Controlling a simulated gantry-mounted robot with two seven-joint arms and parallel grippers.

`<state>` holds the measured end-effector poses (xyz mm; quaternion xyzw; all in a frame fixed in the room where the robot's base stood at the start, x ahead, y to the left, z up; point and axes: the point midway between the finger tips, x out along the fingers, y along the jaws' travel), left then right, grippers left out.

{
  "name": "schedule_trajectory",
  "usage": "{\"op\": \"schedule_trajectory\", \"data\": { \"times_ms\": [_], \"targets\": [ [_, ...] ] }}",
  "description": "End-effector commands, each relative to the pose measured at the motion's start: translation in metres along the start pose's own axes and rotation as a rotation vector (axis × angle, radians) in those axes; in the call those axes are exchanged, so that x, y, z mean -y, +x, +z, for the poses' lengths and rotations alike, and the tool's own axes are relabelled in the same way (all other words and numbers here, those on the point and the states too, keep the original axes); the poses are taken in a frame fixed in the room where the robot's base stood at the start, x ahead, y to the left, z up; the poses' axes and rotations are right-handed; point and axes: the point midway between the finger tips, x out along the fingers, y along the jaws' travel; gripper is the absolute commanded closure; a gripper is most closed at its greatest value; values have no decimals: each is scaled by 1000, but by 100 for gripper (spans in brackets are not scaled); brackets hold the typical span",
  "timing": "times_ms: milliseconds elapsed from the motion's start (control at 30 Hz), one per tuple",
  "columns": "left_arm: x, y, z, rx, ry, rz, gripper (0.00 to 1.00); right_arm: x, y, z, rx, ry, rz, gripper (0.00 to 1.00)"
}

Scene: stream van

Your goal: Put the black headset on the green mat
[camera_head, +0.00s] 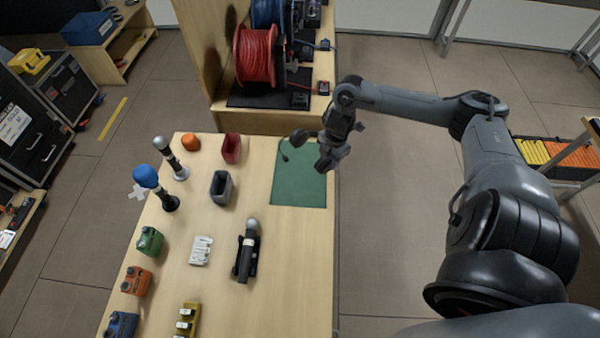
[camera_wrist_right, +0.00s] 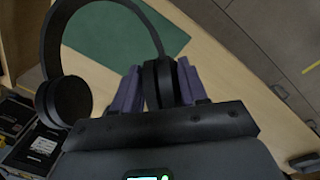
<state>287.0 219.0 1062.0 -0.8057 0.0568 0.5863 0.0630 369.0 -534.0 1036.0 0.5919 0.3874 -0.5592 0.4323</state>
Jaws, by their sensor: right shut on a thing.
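The black headset (camera_head: 299,137) hangs from my right gripper (camera_head: 325,160), over the upper part of the green mat (camera_head: 299,187) in the head view. In the right wrist view, the two purple fingers of the right gripper (camera_wrist_right: 158,86) are shut on one ear cup (camera_wrist_right: 157,75). The headband (camera_wrist_right: 148,22) arches away to the other ear cup (camera_wrist_right: 66,100), which is free. The green mat (camera_wrist_right: 120,38) shows behind the headband. The headset's exact height above the mat is hard to tell. My left gripper is not in view.
A red cup (camera_head: 231,148) and a dark grey cup (camera_head: 221,187) stand left of the mat. Two microphones (camera_head: 156,188) stand farther left. A black device (camera_head: 246,255) lies nearer on the table (camera_head: 290,285). A shelf with a red cable reel (camera_head: 255,57) stands behind.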

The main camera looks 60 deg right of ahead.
Motion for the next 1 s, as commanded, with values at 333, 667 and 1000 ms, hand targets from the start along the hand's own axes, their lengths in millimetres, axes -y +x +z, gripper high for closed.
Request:
{"op": "schedule_trajectory", "data": {
  "times_ms": [333,667,1000],
  "targets": [
    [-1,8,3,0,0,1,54,45,29,31,8,-20,-5,100],
    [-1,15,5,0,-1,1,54,68,50,35,-3,-15,0,100],
    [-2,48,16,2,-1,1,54,49,77,4,-10,-6,9,100]
  ]
}}
